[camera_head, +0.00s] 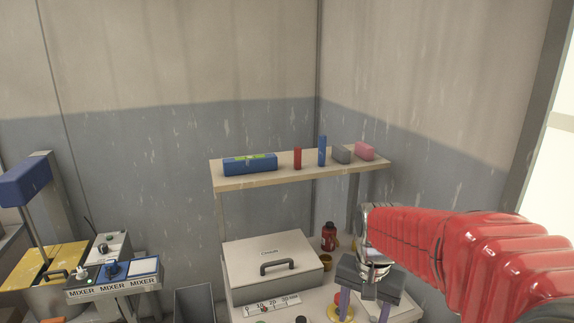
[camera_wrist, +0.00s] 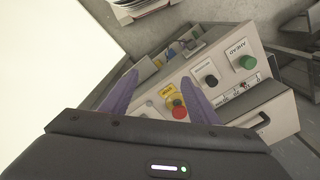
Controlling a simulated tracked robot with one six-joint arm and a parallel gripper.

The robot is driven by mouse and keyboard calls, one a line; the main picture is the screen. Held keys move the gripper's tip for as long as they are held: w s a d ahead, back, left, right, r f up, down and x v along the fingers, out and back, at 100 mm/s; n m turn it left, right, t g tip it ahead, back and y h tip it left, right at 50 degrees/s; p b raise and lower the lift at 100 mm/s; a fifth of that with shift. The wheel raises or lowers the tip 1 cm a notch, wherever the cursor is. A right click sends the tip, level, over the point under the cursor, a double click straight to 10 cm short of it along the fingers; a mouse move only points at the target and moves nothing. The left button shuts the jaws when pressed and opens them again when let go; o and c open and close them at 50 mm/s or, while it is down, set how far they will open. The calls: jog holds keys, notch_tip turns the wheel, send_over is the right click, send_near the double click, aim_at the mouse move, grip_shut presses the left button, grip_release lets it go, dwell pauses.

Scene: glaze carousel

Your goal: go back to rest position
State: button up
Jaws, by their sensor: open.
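My gripper (camera_head: 363,310) is at the lower right of the head view, at the end of my red-sleeved arm. Its two purple fingers point down and stand apart with nothing between them. In the wrist view, my gripper (camera_wrist: 160,77) also shows open and empty. The fingers are over or in front of a control panel with a red button on a yellow base (camera_wrist: 178,108), a black knob (camera_wrist: 211,80) and a green button (camera_wrist: 247,62). Whether a finger touches the panel cannot be told.
A grey box with a handle (camera_head: 268,250) stands left of my gripper. A red bottle (camera_head: 329,236) stands behind it. A shelf (camera_head: 225,182) above holds several small items. Mixer controls (camera_head: 113,288) stand at lower left. Walls close the back and right.

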jog(key=s+r+n+t, duration=0.2)
jog(key=s+r+n, duration=0.1)
jog(key=s, duration=0.4)
jog(key=s+r+n+t, duration=0.2)
jog(key=s+r+t, duration=0.1)
jog(key=s, duration=0.5)
jog(key=shift+s+a+r+n, duration=0.15)
jog(key=shift+a+r+n, duration=0.1)
jog(key=shift+r+n, duration=0.25)
jog(key=shift+c, duration=0.3)
dwell(2.3)
